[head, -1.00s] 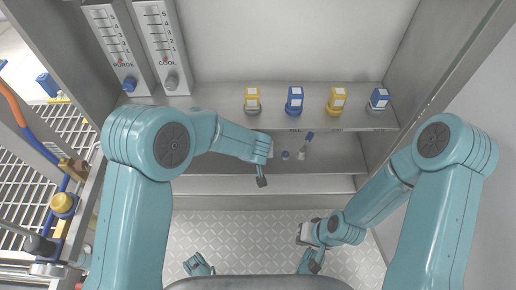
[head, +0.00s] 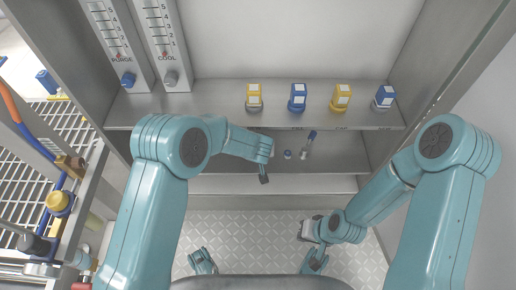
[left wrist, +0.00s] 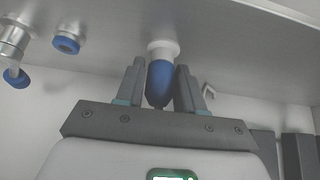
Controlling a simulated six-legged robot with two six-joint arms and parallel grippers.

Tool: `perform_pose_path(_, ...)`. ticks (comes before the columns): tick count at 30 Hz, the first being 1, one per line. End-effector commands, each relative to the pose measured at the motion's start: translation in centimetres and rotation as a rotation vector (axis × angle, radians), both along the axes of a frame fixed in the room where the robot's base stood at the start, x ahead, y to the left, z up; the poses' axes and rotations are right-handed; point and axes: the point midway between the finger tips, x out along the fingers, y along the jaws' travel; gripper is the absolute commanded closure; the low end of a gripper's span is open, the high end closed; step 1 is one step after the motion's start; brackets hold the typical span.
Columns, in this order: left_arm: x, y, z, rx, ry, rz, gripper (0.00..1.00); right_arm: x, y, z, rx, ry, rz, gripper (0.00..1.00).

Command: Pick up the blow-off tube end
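A blue rounded piece with a white collar (left wrist: 159,80), which looks like the blow-off tube end, shows in the left wrist view against a metal surface. My left gripper (left wrist: 160,75) has one finger on each side of it. The fingers stand apart, and I cannot tell whether they touch it. In the head view my left gripper (head: 263,172) is in front of the recess under the shelf, and the piece is not clearly seen there. My right gripper (head: 308,231) hangs low over the patterned floor, with its finger opening unclear.
Beside the piece are a blue ring fitting (left wrist: 66,44) and a metal fitting with a blue end (left wrist: 15,75). The shelf (head: 220,105) above holds yellow- and blue-capped vials (head: 297,97). Purge and cool gauges (head: 165,45) stand at left; a wire rack (head: 75,130) lies further left.

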Motion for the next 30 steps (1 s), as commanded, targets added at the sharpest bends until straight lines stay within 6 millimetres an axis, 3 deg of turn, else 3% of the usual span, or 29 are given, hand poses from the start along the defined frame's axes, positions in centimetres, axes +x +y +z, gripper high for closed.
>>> perform_pose_path(1, 0.0, 0.0, 0.0, 0.000, 0.000, 0.000, 0.80, 0.0, 0.0, 0.0, 0.000, 0.000, 0.000, 1.00)
perform_pose_path(3, 0.1, 0.0, 0.0, 0.000, 0.000, 0.000, 0.97, 0.0, 0.0, 0.0, 0.000, 0.000, 0.000, 1.00)
perform_pose_path(14, 0.1, 0.0, 0.1, 0.000, 0.000, 0.000, 0.97, 0.0, 0.0, 0.1, 0.000, 0.001, -0.001, 1.00)
perform_pose_path(20, 0.1, 0.0, 2.0, 0.001, -0.001, 0.001, 0.97, -0.5, 0.1, 1.0, 0.003, 0.016, 0.002, 1.00)
perform_pose_path(26, -3.7, 0.0, 1.2, 0.002, 0.001, -0.005, 0.97, 0.2, 0.0, -0.7, -0.002, -0.007, -0.001, 1.00)
perform_pose_path(30, -8.0, 0.0, 1.2, 0.004, 0.001, -0.007, 0.97, 1.0, -0.2, -1.8, -0.007, -0.034, -0.005, 1.00)
